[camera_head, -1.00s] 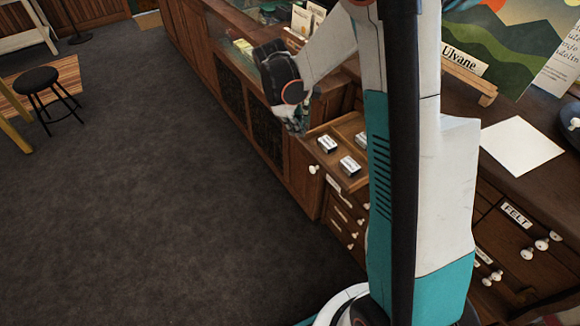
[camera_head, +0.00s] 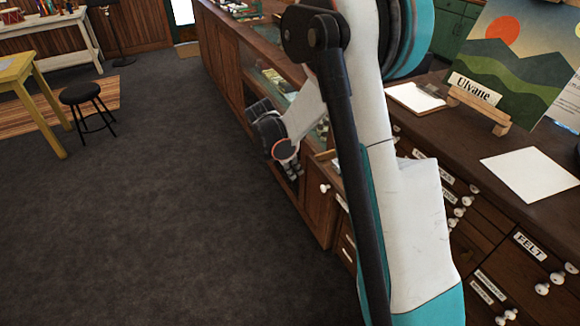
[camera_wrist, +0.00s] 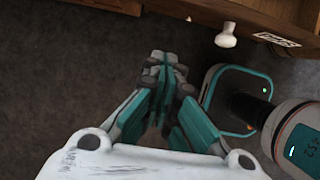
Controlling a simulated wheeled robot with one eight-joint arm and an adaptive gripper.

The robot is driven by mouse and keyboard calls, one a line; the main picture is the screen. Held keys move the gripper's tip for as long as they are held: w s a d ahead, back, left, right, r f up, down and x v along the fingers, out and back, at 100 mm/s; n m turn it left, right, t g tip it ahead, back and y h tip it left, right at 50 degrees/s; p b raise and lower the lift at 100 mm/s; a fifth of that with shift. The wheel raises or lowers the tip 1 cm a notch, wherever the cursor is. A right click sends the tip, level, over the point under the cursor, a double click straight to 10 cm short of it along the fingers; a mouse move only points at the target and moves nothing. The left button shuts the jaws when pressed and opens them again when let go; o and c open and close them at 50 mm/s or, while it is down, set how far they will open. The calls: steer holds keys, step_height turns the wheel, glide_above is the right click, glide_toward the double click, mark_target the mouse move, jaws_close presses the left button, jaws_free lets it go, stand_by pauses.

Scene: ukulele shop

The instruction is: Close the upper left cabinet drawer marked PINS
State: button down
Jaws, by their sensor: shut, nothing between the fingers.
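The pulled-out wooden drawer (camera_head: 326,155) shows only as a small edge in the head view. My arm hides most of it. A white round knob (camera_head: 324,188) shows just below it. In the wrist view a wooden drawer front (camera_wrist: 185,10) crosses the top, with a white knob (camera_wrist: 226,36) and a white label (camera_wrist: 277,40) too blurred to read. My gripper (camera_wrist: 160,62) is shut and empty, below and left of that knob and apart from it. In the head view my gripper (camera_head: 292,172) hangs on the aisle side of the drawer, left of the knob.
The cabinet counter (camera_head: 445,125) runs along the right, with a FELT drawer (camera_head: 530,246) closed. A sign board (camera_head: 515,60) and white paper (camera_head: 530,172) stand or lie on top. A black stool (camera_head: 80,93) is far left. The dark carpet (camera_head: 150,220) is clear.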

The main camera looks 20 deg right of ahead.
steer(key=shift+w+d+f+b, duration=0.1)
steer(key=shift+d+f+b, duration=0.3)
steer(key=shift+d, duration=0.45)
steer(key=shift+s+d+f+b, duration=0.1)
steer(key=shift+d+f+b, duration=0.15)
steer(key=shift+d+f, duration=0.45)
steer(key=shift+w+d+f+b, duration=0.1)
steer(key=shift+d+f+b, duration=0.2)
steer(key=shift+d, duration=0.7)
steer(key=d, duration=1.8)
steer(key=shift+w+d, duration=0.15)
steer(key=shift+w, duration=0.15)
